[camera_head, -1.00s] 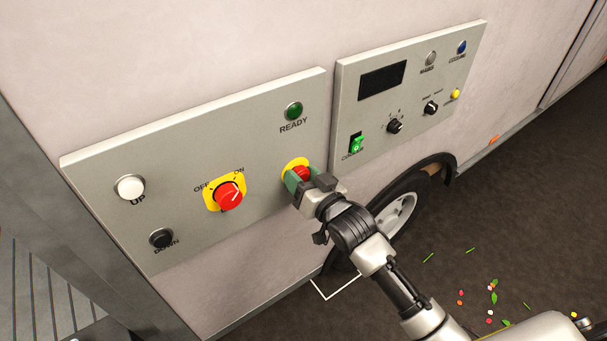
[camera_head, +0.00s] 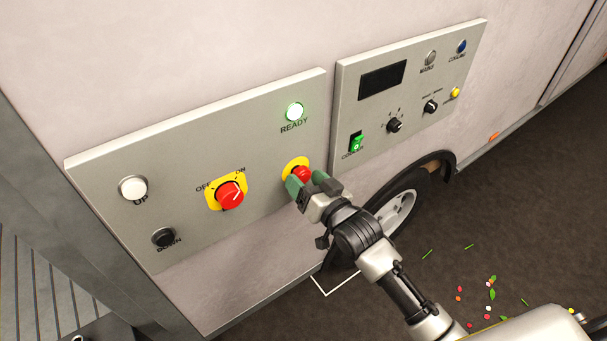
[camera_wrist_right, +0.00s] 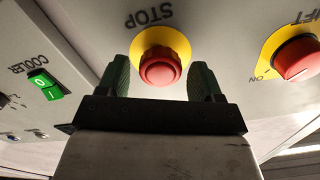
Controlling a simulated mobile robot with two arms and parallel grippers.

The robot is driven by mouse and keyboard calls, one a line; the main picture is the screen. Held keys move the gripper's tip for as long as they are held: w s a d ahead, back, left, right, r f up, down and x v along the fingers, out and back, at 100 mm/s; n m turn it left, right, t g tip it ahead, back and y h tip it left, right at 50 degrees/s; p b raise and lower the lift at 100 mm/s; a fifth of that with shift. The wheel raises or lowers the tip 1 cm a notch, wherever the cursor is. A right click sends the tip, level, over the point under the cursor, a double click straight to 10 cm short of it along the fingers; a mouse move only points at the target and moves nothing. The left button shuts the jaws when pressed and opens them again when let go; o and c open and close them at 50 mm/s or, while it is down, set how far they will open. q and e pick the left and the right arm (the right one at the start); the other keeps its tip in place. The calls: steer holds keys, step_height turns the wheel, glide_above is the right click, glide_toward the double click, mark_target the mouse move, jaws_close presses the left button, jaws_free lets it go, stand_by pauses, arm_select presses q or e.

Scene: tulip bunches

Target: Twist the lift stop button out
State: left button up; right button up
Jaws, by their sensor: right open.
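The red lift stop button (camera_head: 301,174) sits on a yellow round plate on the left grey panel (camera_head: 180,140). In the right wrist view the stop button (camera_wrist_right: 161,68) shows below the upside-down word STOP. My right gripper (camera_head: 309,186) is open in front of the button. In the wrist view its two green fingers (camera_wrist_right: 160,82) stand on either side of the button with gaps, apart from it. My left gripper is not in view.
The same panel holds a red OFF/ON rotary switch (camera_head: 230,194), a white UP button (camera_head: 132,188) and a black DOWN button (camera_head: 163,237). A second panel (camera_head: 345,110) with a green cooler switch (camera_head: 357,143) is to the right. A wheel (camera_head: 400,205) is below.

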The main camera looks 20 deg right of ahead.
steer(key=p+v, duration=0.2)
steer(key=v, duration=0.4)
steer(key=shift+s, duration=0.2)
stand_by(0.4)
steer(key=s+d+f+g+h+b, duration=0.1)
steer(key=s+d+f+g, duration=0.15)
steer(key=f, duration=0.95)
steer(key=s+d+f+g+h+b, duration=0.1)
steer(key=s+f+g+h+b, duration=0.15)
steer(key=f, duration=0.85)
steer(key=s+d+f+g+h, duration=0.15)
steer(key=s+f, duration=0.25)
steer(key=f, duration=0.8)
steer(key=s+d+f+n+g+b, duration=0.1)
steer(key=s+f+g, duration=0.3)
steer(key=s+f, duration=0.6)
steer(key=s+d+f+n+g+h+b, duration=0.1)
steer(key=s+f+g, duration=0.4)
steer(key=s+f, duration=0.6)
steer(key=s+b, duration=0.1)
steer(key=s, duration=0.9)
steer(key=shift+d+f+n+b, duration=0.15)
steer(key=shift+f+n+b, duration=0.15)
steer(key=shift+f, duration=0.05)
steer(key=shift+g, duration=0.25)
